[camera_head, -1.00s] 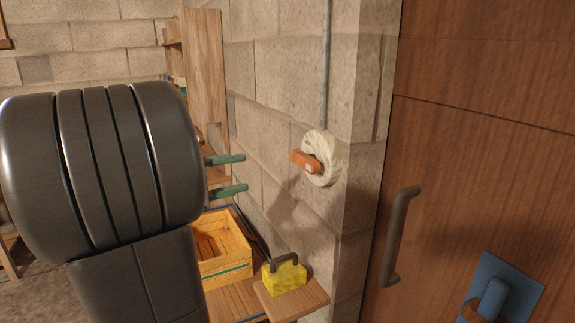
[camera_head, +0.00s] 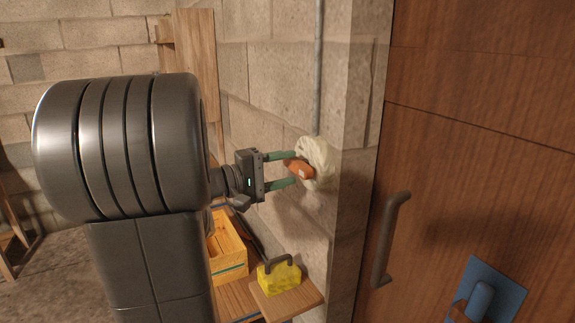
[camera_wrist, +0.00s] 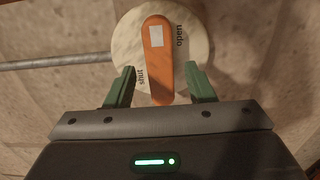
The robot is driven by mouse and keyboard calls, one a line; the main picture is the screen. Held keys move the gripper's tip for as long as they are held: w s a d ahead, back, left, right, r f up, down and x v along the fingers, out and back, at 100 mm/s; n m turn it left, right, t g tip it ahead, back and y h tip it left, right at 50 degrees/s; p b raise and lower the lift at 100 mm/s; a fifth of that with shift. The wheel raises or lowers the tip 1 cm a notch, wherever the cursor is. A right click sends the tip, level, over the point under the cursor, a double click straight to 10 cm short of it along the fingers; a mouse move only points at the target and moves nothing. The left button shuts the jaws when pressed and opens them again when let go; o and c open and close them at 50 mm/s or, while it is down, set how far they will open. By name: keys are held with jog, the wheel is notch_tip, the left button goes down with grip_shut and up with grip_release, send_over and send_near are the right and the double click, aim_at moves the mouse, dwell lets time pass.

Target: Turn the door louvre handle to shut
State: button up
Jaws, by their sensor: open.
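An orange handle (camera_head: 302,170) is mounted on a round, pale disc (camera_head: 317,150) on the block wall, left of the door. In the wrist view the handle (camera_wrist: 157,55) has a white patch and lies between the words "shut" on the left and "open" on the right of the disc (camera_wrist: 127,42). My gripper (camera_head: 293,168) faces the disc with green fingers, one above and one below the handle. In the wrist view my gripper (camera_wrist: 160,72) is open, with the handle between its fingers and visible gaps on both sides.
A wooden door (camera_head: 450,170) at the right carries a dark pull handle (camera_head: 390,240) and a blue plate (camera_head: 510,285) with a lever. Below my gripper are a yellow block (camera_head: 279,279) on a wooden shelf and a wooden crate (camera_head: 229,258). A grey pipe (camera_head: 319,70) meets the disc.

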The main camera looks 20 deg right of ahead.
jog(key=shift+d, duration=0.55)
jog(key=c, duration=1)
